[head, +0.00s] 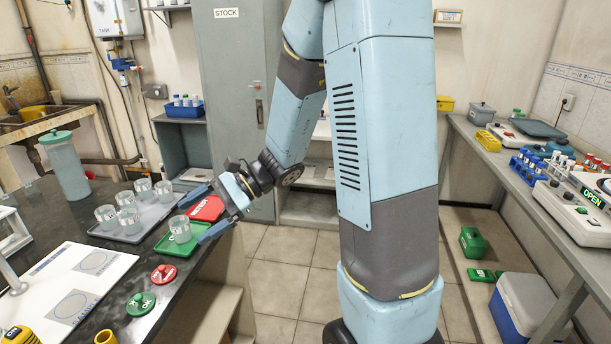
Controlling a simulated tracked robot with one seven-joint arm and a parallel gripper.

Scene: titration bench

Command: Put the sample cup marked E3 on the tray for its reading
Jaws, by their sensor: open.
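Several clear sample cups with pale contents stand on a grey tray (133,236) on the dark bench at left; one of them is the front cup (129,220). Another cup (180,229) stands upright on a small green tray (163,247) at the bench's right edge. A red tray (207,208) lies just behind it. No E3 mark is readable on any cup from here. My gripper (190,222) is open, its blue fingers pointing left at the cup on the green tray. One finger shows behind the cup and one on its right; contact cannot be told.
A white board with printed circles (75,280) lies at the front left. Red (164,273) and green (140,303) round knobs stand near the bench edge. A lidded jug (66,168) stands behind. The right bench (500,165) holds instruments and tube racks.

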